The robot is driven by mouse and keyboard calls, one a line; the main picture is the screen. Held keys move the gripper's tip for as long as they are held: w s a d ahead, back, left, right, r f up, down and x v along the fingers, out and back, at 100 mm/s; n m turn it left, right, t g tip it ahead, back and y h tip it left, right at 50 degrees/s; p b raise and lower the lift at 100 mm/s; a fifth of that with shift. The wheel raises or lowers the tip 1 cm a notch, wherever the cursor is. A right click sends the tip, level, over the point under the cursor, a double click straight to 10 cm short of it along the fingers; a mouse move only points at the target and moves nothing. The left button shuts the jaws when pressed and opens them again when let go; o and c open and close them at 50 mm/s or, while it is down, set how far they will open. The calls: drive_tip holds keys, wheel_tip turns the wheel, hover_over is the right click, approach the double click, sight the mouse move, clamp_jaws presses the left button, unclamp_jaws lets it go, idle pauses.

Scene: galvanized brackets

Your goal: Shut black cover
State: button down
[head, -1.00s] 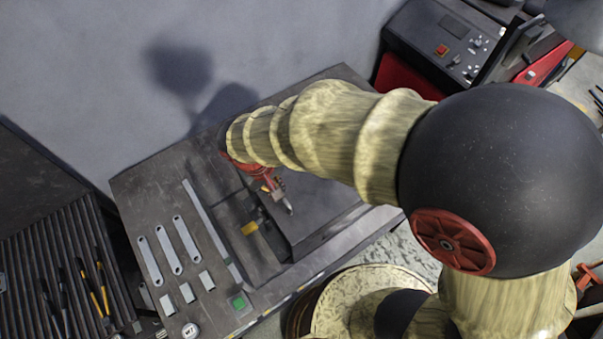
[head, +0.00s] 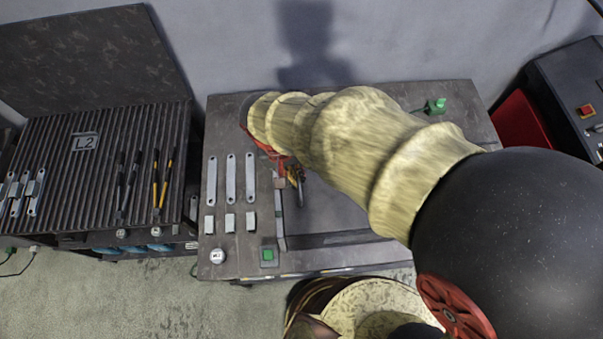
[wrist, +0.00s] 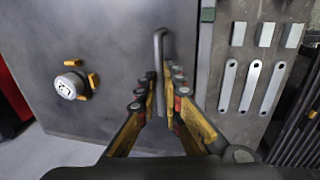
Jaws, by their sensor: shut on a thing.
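The black cover (head: 335,208) is a dark flat panel on the workbench, partly hidden behind my arm in the head view. In the wrist view the cover (wrist: 105,95) fills the left and middle, looking flat, with its edge along the strip of small parts. A thin grey bent handle (wrist: 158,42) stands out from it. My gripper (wrist: 165,88) is shut on this handle, its fingers on either side of it. In the head view my gripper (head: 294,176) is at the cover's left side, mostly under my arm. Whether the cover is fully down I cannot tell.
Several metal strips (head: 231,178) and blocks (head: 230,223) lie left of the cover. A green button (head: 268,255) is at the front edge. A ribbed rack (head: 95,150) with tools stands left. A round white-topped knob (wrist: 68,86) shows in the wrist view.

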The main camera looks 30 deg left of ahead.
drive_tip(key=shift+a, duration=0.15)
drive_tip(key=c, duration=2.2)
unclamp_jaws()
drive_tip(key=shift+s+a, duration=0.15)
drive_tip(key=shift+s, duration=0.05)
drive_tip(key=shift+o, duration=1.4)
drive_tip(key=shift+w, duration=0.1)
drive_tip(key=shift+r, duration=0.15)
wheel_tip(320, 180, up, 12)
drive_tip(key=s+a, duration=0.1)
drive_tip(key=a, duration=0.1)
drive_tip(key=shift+s+f, duration=0.2)
drive_tip(key=shift+f, duration=0.05)
